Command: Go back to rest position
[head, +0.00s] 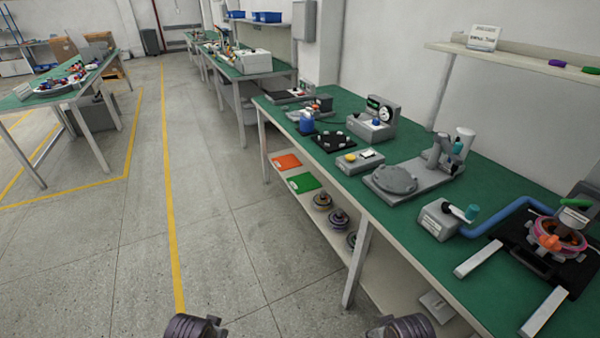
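The dark upper part of my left gripper (195,327) shows at the bottom edge, left of the middle, above the grey floor. The dark upper part of my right gripper (400,327) shows at the bottom edge, right of the middle, by the lower shelf of the right-hand bench. The two are well apart. Their fingers are not clearly visible, so I cannot see whether they are open or hold anything. Neither visible part appears to touch the bench.
The green-topped bench (335,170) on the right carries a round grey fixture (394,180), a blue-armed device (505,214) and a motor part (556,240). Its lower shelf (318,220) holds several parts. Another table (88,78) stands at the left. The floor (110,245) between is clear.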

